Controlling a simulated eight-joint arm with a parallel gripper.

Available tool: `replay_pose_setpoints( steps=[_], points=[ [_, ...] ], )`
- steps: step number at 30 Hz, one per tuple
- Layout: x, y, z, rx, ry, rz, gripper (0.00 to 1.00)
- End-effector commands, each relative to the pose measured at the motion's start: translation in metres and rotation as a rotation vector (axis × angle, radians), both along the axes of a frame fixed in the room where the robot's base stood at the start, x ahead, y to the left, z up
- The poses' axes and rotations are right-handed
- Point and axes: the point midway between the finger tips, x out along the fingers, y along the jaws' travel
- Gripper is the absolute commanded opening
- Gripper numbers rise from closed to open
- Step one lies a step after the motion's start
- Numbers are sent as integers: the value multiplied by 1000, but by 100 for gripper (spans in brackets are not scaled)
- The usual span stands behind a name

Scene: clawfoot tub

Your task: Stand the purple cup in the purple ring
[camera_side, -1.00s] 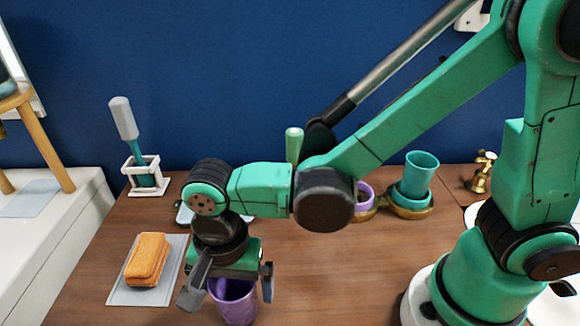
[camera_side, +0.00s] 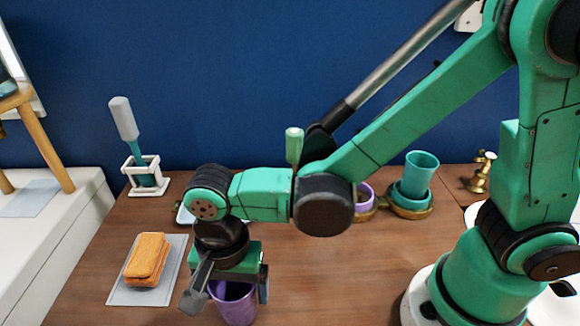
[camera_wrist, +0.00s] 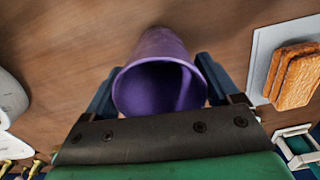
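The purple cup (camera_side: 233,303) stands upright at the front of the wooden counter; its open mouth also shows in the wrist view (camera_wrist: 160,88). My gripper (camera_side: 232,288) points down over it, with one finger on each side. In the wrist view both fingers (camera_wrist: 158,80) lie close against the cup's sides, with almost no gap. The purple ring (camera_side: 365,196) is at the back of the counter on a brass holder, partly hidden behind my arm's joint.
A teal cup (camera_side: 418,172) stands in a teal ring (camera_side: 411,195) right of the purple ring. An orange sponge (camera_side: 146,259) lies on a grey mat (camera_side: 120,291) to the left. A brush (camera_side: 137,148) stands in a white holder (camera_side: 145,186) at back left. A brass tap (camera_side: 482,172) is at right.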

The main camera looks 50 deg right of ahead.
Motion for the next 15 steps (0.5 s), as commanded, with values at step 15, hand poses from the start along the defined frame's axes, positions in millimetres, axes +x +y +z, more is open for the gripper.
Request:
replay_pose_setpoints(
  steps=[15],
  points=[
    [0,0,4,0,0,0,36]
  ],
)
